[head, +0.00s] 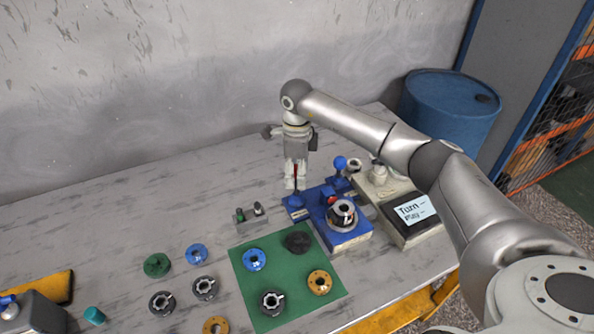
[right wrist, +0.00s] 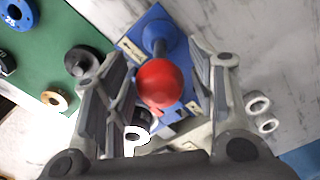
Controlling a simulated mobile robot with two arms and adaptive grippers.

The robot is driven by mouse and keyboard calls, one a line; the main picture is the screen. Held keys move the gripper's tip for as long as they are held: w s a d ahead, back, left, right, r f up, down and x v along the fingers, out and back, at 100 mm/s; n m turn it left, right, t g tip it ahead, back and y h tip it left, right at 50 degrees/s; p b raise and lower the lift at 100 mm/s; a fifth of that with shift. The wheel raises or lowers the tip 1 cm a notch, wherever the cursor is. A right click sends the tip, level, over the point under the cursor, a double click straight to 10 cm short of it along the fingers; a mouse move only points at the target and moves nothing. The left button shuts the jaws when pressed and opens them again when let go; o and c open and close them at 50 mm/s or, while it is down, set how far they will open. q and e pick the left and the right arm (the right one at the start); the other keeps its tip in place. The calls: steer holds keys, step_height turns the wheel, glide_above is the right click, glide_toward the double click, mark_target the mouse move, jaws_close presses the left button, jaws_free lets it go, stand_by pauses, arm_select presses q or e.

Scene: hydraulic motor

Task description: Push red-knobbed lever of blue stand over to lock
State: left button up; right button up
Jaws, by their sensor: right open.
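The blue stand (head: 347,241) is on the table right of centre, holding a metal motor part (head: 343,212). Its lever stands at the stand's left end; a bit of red (head: 296,171) shows between my fingers in the head view. My right gripper (head: 295,183) is open and points down over the lever, a finger on each side. Contact with the knob cannot be told. My left gripper is out of view.
A green mat (head: 262,292) with several round parts lies left of the stand. A beige machine (head: 375,187) and a box labelled "Turn" (head: 413,209) stand to its right, near a blue-knobbed lever (head: 340,162). The table's back left is clear.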

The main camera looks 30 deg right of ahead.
steer(key=c, duration=0.7)
steer(key=shift+a, duration=0.1)
